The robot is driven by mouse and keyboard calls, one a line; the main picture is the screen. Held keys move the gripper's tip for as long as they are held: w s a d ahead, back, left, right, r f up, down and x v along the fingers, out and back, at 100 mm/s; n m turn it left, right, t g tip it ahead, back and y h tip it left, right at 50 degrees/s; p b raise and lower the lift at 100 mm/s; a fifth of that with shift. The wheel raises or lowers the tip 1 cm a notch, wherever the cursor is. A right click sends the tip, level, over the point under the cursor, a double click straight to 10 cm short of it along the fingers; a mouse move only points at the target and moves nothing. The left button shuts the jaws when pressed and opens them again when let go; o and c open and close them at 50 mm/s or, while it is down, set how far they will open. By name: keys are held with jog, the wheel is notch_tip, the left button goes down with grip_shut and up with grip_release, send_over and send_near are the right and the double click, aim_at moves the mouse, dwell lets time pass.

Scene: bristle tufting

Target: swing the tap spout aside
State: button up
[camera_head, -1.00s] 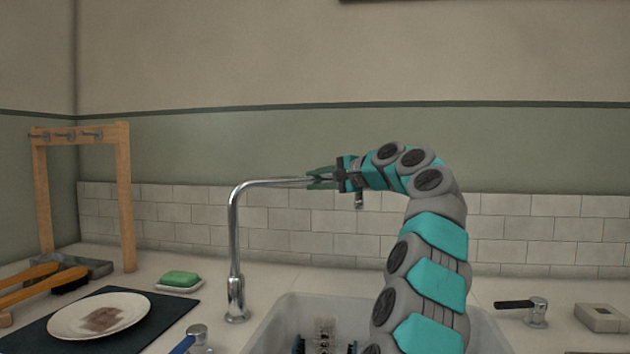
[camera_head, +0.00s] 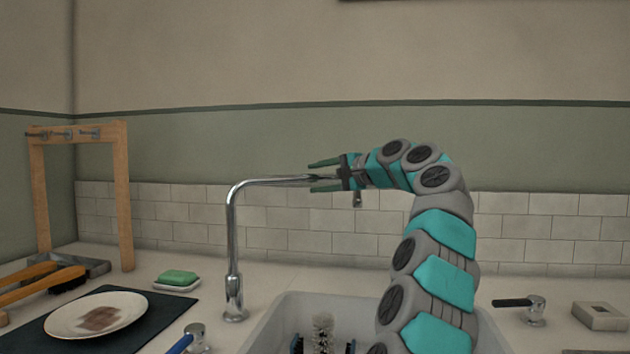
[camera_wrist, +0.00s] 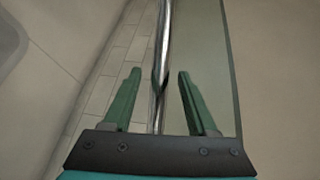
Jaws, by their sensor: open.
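The chrome tap (camera_head: 233,235) stands at the sink's back left corner. Its spout (camera_head: 270,182) runs to the right from a high bend, and its downturned tip (camera_head: 358,200) shows just below my gripper. My gripper (camera_head: 322,174) is open around the outer part of the spout, one green finger above it and one below in the head view. In the wrist view the spout (camera_wrist: 161,60) runs lengthwise between the two spread fingers (camera_wrist: 158,82), with a gap on each side. Whether a finger touches it elsewhere I cannot tell.
The sink (camera_head: 268,325) below holds a bristle brush (camera_head: 322,330). A blue-handled tap (camera_head: 190,338) and a black-handled tap (camera_head: 530,308) flank it. To the left are a plate (camera_head: 97,314), green soap (camera_head: 178,277) and a wooden rack (camera_head: 122,200). The wall is behind.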

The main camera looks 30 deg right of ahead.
jog(key=v, duration=0.6)
jog(key=shift+s, duration=0.15)
jog(key=shift+s+b, duration=0.1)
jog(key=shift+b, duration=0.35)
jog(key=shift+c, duration=1.3)
jog(key=shift+s+b, duration=0.15)
jog(key=shift+b, duration=0.4)
jog(key=shift+c, duration=0.7)
jog(key=s+t+b, duration=0.1)
jog(key=b, duration=0.1)
jog(key=s+a+t+b, duration=0.1)
jog(key=b, duration=0.1)
jog(key=s+a+m+t+h+b, duration=0.1)
jog(key=s+b, duration=0.1)
jog(key=b, duration=0.1)
jog(key=shift+r, duration=0.15)
grip_shut()
jog(key=s+a+f+m+t+h+b, duration=0.2)
jog(key=s+f+m+h+b, duration=0.1)
jog(key=s+f+h+b, duration=0.25)
jog(key=shift+b+x, duration=0.3)
jog(key=shift+x, duration=6.55)
